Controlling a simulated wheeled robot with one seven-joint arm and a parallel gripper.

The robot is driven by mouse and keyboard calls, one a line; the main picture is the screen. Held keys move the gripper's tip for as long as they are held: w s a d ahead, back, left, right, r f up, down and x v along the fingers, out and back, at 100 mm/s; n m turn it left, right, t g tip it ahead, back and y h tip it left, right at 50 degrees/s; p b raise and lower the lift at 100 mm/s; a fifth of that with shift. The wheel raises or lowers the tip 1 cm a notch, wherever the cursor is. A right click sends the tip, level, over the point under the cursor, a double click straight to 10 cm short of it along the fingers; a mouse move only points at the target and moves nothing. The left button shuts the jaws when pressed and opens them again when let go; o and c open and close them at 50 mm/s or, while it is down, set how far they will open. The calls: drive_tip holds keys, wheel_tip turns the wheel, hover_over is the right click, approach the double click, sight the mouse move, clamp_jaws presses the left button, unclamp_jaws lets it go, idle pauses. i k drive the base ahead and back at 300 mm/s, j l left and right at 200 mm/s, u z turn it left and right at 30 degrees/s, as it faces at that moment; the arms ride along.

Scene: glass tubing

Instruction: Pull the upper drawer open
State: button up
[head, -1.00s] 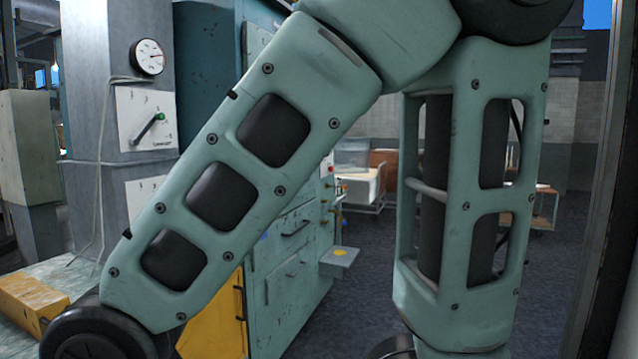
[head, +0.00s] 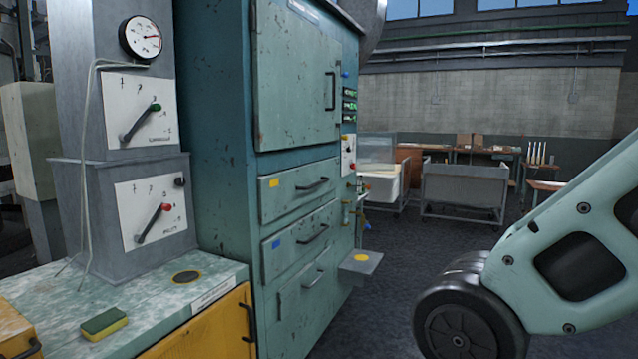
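The upper drawer (head: 283,192) is the top one in the teal cabinet (head: 222,130), marked with a yellow square. Its dark bar handle (head: 313,185) is in plain view, and its front looks flush with the cabinet. A second drawer (head: 285,244) with a blue square is right below it and looks shut. My arm shows at the lower right of the head view, well apart from the drawers. My gripper is outside the picture.
A cabinet door (head: 295,85) is above the drawers. A small shelf with a yellow disc (head: 361,262) juts out at their right. A counter (head: 165,290) with a sponge (head: 104,323) is at the left. Open floor (head: 385,300) lies right of the cabinet; carts (head: 465,190) stand farther back.

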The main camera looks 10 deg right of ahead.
sight(278, 193)
drive_tip(key=i+l, duration=0.1)
drive_tip(key=i, duration=1)
drive_tip(key=i+l, duration=0.1)
drive_tip(key=i, duration=1)
